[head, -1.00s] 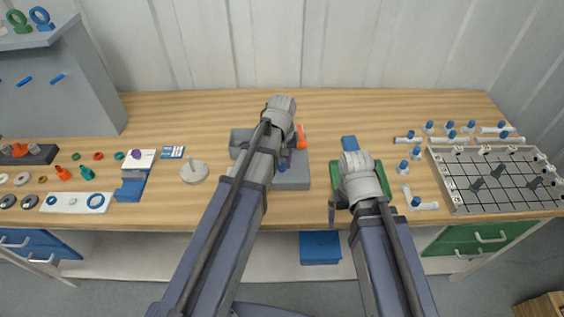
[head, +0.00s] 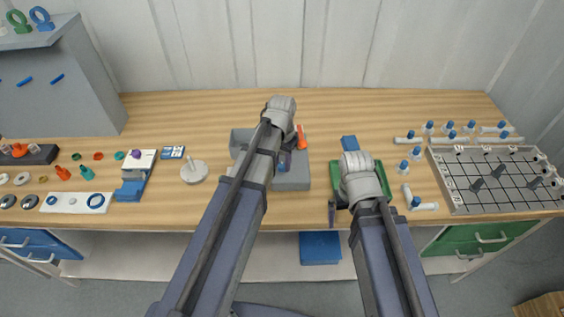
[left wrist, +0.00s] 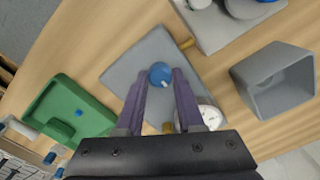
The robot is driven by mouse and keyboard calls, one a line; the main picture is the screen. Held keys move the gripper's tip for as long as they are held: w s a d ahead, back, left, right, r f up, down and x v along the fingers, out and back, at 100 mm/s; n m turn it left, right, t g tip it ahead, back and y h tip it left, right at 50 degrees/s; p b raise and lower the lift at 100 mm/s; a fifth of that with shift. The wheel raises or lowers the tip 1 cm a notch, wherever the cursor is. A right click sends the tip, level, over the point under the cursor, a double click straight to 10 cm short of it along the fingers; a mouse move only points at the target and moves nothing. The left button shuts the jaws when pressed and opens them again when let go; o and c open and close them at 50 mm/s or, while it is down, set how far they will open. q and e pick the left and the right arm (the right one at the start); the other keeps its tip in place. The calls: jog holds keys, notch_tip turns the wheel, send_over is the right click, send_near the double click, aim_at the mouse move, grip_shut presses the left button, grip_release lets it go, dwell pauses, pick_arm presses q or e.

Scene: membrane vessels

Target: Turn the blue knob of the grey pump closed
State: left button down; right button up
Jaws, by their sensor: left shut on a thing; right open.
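The grey pump (head: 291,181) is a grey block on the table in front of me, partly hidden by my left arm in the head view. In the left wrist view its flat grey body (left wrist: 140,58) carries the round blue knob (left wrist: 160,73), which has a small white mark. A white dial (left wrist: 211,117) is partly behind a finger. My left gripper (left wrist: 162,82) is shut on the blue knob, one finger on each side. The knob also shows in the head view (head: 283,163). My right gripper (head: 335,213) is open and empty near the table's front edge.
A green tray (left wrist: 47,112) lies near the pump. A hollow grey box-like part (left wrist: 273,80) stands on its other side. The back strip of the table is clear.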

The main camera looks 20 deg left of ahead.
aim_at(282, 165)
pick_arm(q)
jog(key=shift+m, duration=0.3)
jog(key=c, duration=0.5)
grip_release()
jog(key=shift+r, duration=0.15)
notch_tip(282, 165, up, 8)
jog(key=p, duration=0.8)
jog(key=shift+f, duration=0.2)
